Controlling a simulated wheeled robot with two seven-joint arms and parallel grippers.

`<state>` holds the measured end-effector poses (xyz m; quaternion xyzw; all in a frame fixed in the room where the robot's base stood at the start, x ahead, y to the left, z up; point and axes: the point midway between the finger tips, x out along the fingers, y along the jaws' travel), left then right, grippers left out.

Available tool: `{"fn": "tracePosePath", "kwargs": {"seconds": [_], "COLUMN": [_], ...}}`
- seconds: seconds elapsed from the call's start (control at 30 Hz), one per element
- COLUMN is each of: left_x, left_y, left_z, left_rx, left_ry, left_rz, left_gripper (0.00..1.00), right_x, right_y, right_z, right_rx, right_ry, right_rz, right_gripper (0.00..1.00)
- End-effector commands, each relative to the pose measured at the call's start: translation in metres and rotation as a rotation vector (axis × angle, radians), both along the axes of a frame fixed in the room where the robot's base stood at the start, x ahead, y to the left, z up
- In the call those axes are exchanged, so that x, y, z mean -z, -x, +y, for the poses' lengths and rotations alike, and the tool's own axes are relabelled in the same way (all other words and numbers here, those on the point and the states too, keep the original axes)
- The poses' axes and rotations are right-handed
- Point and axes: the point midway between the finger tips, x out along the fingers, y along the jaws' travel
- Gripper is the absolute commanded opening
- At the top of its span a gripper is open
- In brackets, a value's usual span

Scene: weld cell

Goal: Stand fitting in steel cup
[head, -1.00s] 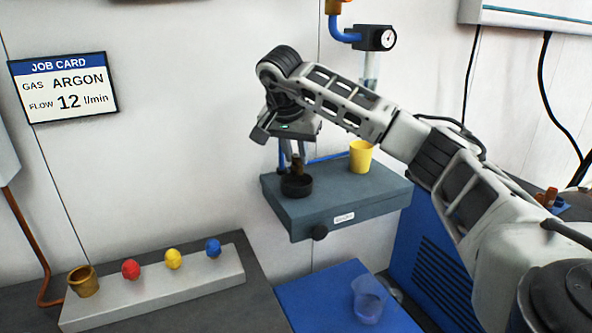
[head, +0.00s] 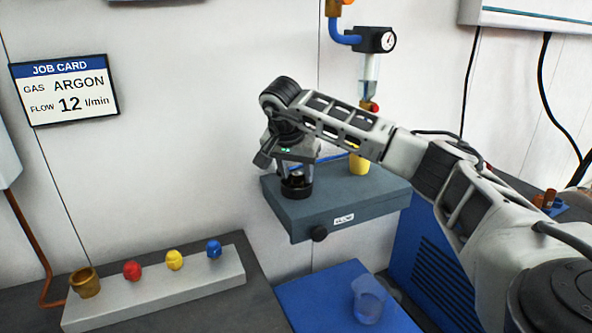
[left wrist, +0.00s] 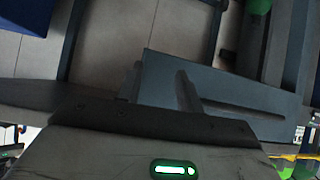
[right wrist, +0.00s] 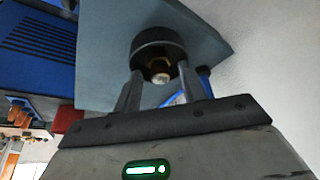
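The dark steel cup (head: 297,190) stands on the grey box's top in the head view. It also shows in the right wrist view (right wrist: 157,36), its mouth facing my gripper. The brass fitting (right wrist: 160,67) is inside the cup's mouth, its pale end facing the camera; its lower part is hidden. My right gripper (right wrist: 160,70) is right over the cup, its fingers on either side of the fitting with a dark gap visible on each side, so it looks open. My left gripper (left wrist: 160,75) is open and empty, away from the cup, and outside the head view.
The grey box (head: 345,205) also carries a yellow cup (head: 358,164), partly behind my right arm. A regulator with a gauge (head: 376,40) hangs above. A rack with coloured knobs (head: 155,290) and a brass cup (head: 85,284) is at lower left. A clear cup (head: 369,301) stands on a blue surface.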

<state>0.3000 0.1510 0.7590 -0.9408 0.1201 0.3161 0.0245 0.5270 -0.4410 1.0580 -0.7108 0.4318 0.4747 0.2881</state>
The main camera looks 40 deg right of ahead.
Motion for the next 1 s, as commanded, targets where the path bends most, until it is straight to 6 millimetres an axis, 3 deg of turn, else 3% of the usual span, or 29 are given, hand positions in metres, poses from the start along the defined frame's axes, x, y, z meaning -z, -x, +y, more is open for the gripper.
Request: {"fn": "tracePosePath", "kwargs": {"seconds": [0.27,0.77,1.0], "left_x": [0.0,-0.003,-0.005], "left_y": [0.0,0.002,0.004], "left_z": [0.0,-0.001,-0.001], "left_rx": [-0.001,-0.001,-0.002], "left_ry": [0.001,0.003,0.002], "left_rz": [-0.001,0.005,0.006], "left_gripper": [0.36,0.36,0.36], "right_x": [-0.007,-0.1,-0.115], "right_y": [0.0,0.017,0.021], "right_z": [0.002,0.034,0.041], "right_rx": [-0.001,-0.002,0.0], "right_ry": [-0.001,0.002,0.0], "right_rz": [-0.004,-0.005,-0.001], "right_gripper": [0.41,0.41,0.41]}}
